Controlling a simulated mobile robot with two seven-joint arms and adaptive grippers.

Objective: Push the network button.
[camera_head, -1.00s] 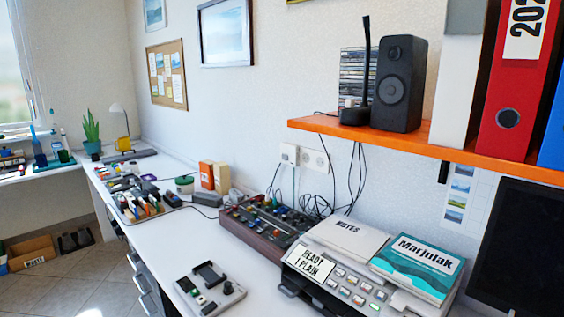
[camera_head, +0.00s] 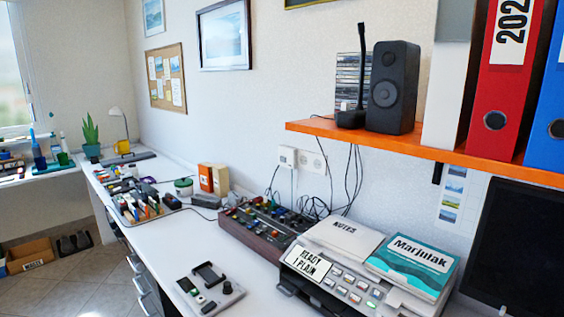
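A printer-like machine (camera_head: 292,283) stands on the white desk at the lower right, with rows of small buttons (camera_head: 347,287) on its front panel. One button (camera_head: 372,304) at the right of the panel shows green. The button symbols are too small to read, so I cannot tell which is the network button. A label (camera_head: 313,265) reading "READY 1 PLAIN" sits left of the buttons. On the orange shelf stands a black device with an upright antenna-like rod (camera_head: 351,116); no button can be made out on it. Neither of my grippers is in view.
A notes pad (camera_head: 343,234) and a teal book (camera_head: 412,262) lie on top of the machine. A control box with knobs (camera_head: 265,222) and a small grey device (camera_head: 208,289) are beside it. The orange shelf (camera_head: 440,148) overhangs, bearing a speaker (camera_head: 393,88) and binders.

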